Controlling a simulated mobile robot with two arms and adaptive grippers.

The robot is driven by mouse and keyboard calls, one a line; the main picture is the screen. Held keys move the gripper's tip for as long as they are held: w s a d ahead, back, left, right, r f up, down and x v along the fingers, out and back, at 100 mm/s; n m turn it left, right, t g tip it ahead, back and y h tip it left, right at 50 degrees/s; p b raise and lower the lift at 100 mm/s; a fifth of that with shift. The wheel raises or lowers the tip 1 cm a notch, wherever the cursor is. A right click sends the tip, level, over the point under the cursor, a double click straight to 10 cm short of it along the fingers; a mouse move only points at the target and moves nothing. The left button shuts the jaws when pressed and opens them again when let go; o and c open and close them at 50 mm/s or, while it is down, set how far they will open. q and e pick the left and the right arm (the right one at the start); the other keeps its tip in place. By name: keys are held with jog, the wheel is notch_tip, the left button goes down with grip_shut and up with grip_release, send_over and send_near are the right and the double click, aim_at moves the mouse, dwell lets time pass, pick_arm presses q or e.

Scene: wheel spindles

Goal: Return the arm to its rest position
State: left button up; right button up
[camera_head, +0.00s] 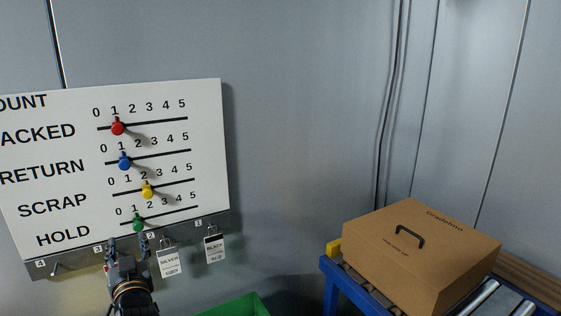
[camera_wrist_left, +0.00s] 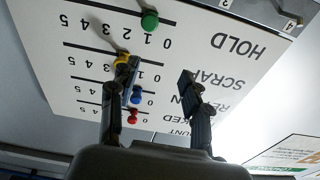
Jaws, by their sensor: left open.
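My left gripper (camera_head: 128,246) is open and empty at the lower edge of a white count board (camera_head: 60,150) on the wall. The board has four slider rows, with a red knob (camera_head: 117,128) at 1, a blue knob (camera_head: 124,162) near 1, a yellow knob (camera_head: 147,189) near 2 and a green knob (camera_head: 137,224) near 1. In the left wrist view the open fingers (camera_wrist_left: 162,78) are in front of the board, which appears upside down. The green knob (camera_wrist_left: 150,20) shows beyond the fingertips, apart from them. My right gripper is not in view.
A cardboard box (camera_head: 420,255) sits on a blue-framed roller conveyor (camera_head: 331,290) at right. A green bin (camera_head: 235,307) is at the bottom. The wall between is clear.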

pick_arm(q)
jog(key=s+d+f+m+g+h, duration=0.2)
jog(key=s+d+f+g+h, duration=0.15)
jog(key=s+f, duration=0.55)
jog(key=s+d+f+m+g+h, duration=0.2)
jog(key=s+d+f+g+h, duration=0.15)
jog(key=s+f, duration=0.55)
jog(key=s+d+f+m+g+h, duration=0.25)
jog(key=s+d+f, duration=0.2)
jog(key=s, duration=0.45)
jog(key=s+d+f+m+g+h, duration=0.1)
jog(key=s+d+f+g, duration=0.25)
jog(key=s+f, duration=0.35)
notch_tip(320, 180, down, 23)
jog(key=s+g, duration=0.1)
jog(key=s, duration=0.1)
jog(key=s+a+f+g, duration=0.1)
jog(key=s+a+f, duration=0.1)
jog(key=s+f, duration=1.5)
jog(key=shift+a+f+y, duration=0.15)
jog(key=shift+f+y, duration=0.15)
jog(key=shift+y, duration=0.05)
jog(key=shift+m, duration=0.25)
